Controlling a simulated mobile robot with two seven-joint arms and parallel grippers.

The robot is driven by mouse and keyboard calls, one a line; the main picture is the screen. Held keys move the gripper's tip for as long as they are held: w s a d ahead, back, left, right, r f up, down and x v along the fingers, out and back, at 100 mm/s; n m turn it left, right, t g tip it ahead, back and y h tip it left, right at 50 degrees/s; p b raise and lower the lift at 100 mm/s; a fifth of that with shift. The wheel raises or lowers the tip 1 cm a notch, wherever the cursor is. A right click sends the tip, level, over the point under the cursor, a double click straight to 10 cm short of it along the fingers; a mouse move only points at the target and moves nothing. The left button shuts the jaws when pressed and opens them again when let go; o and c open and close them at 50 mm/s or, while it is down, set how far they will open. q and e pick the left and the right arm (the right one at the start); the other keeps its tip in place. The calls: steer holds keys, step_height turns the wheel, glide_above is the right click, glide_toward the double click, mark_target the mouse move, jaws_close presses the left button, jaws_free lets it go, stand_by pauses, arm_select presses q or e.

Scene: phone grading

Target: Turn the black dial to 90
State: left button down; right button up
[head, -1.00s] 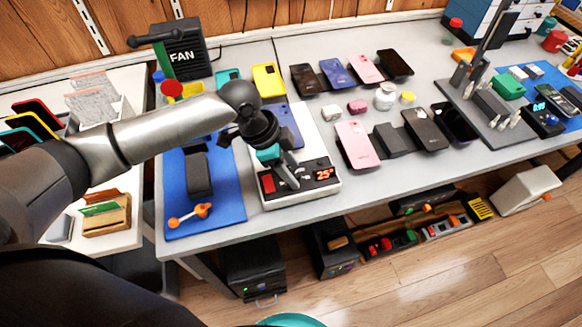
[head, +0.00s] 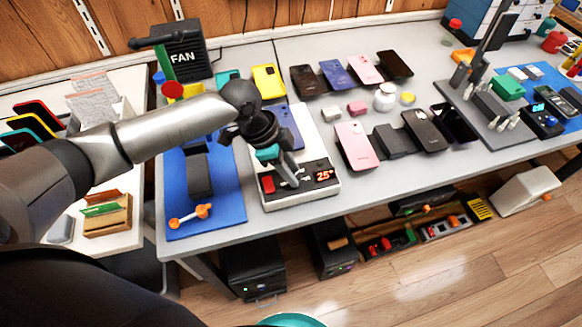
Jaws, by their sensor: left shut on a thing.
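A white heating unit (head: 325,192) with a dark front panel stands near the front edge of the grey table. Its red display (head: 325,176) reads 25°. A red switch (head: 268,184) sits at the left of the panel. My left gripper (head: 290,180) points down at the middle of the panel, shut on the black dial. The dial itself is mostly hidden by the fingers. A blue phone (head: 290,128) lies on the unit's plate behind the gripper. My right gripper is not in view.
A blue mat (head: 228,205) with a dark block (head: 199,176) and an orange-ended tool (head: 190,216) lies left of the unit. A pink phone (head: 355,146) and other phones lie to the right. A black fan (head: 183,52) stands behind.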

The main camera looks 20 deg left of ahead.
arm_select(q)
steer(key=shift+w+r+m+g+p, duration=0.1)
steer(key=shift+m+g+p, duration=0.35)
steer(key=shift+m, duration=0.55)
steer(key=shift+m+g, duration=0.35)
steer(key=shift+m, duration=0.45)
steer(key=m, duration=0.2)
steer(key=shift+w+m+g, duration=0.15)
steer(key=shift+m+g, duration=0.15)
steer(key=shift+g, duration=0.1)
steer(key=shift+w+m+g, duration=0.1)
steer(key=shift+m+g, duration=0.5)
steer(key=shift+m, duration=0.8)
steer(key=c, duration=0.6)
jaws_free()
